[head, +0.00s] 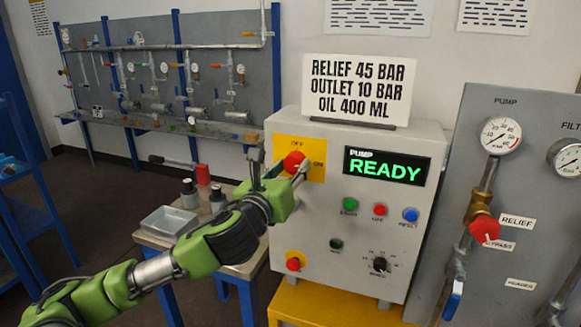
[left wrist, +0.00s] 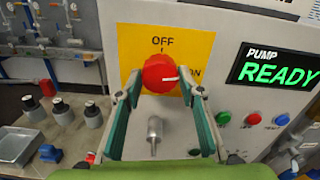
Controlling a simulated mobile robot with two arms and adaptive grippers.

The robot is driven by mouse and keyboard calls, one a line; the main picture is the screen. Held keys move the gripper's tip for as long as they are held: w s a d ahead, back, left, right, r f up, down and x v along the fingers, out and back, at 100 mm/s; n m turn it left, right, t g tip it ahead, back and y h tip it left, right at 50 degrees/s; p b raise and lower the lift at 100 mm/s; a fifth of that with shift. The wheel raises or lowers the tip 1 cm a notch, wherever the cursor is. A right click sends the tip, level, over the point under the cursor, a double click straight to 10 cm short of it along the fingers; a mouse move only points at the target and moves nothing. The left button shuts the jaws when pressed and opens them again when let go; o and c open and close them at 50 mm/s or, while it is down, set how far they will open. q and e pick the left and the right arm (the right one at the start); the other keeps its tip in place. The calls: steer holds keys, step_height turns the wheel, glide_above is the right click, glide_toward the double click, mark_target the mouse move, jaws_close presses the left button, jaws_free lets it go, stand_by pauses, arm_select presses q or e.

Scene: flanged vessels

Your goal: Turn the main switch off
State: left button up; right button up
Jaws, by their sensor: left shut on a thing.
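The main switch is a red rotary knob (head: 294,162) on a yellow plate (head: 316,171) marked OFF at the top and ON at the right. The knob also shows in the left wrist view (left wrist: 159,74). Its white pointer line points right, towards ON. My left gripper (head: 281,165) is shut on the knob, with one finger on each side of it, as the left wrist view (left wrist: 161,88) shows. My right gripper is in neither view.
The grey pump cabinet's display (head: 387,166) reads PUMP READY. Green, red and blue buttons (head: 380,210) sit below it. A small side table (head: 236,268) with a grey tray (head: 169,221) and dark-capped bottles stands left of the cabinet. A gauge panel (head: 520,130) stands at the right.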

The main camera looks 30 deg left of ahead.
arm_select(q)
steer(key=n+p, duration=0.1)
steer(key=n, duration=0.2)
steer(key=shift+n, duration=0.3)
steer(key=n+p, duration=0.1)
steer(key=n, duration=0.3)
steer(key=shift+n, duration=0.3)
steer(key=n+p, duration=0.1)
steer(key=n, duration=0.3)
steer(key=shift+n+p, duration=0.5)
steer(key=shift+n, duration=1.3)
steer(key=shift+f+n, duration=0.1)
steer(key=shift+n, duration=0.2)
steer(key=o, duration=1.1)
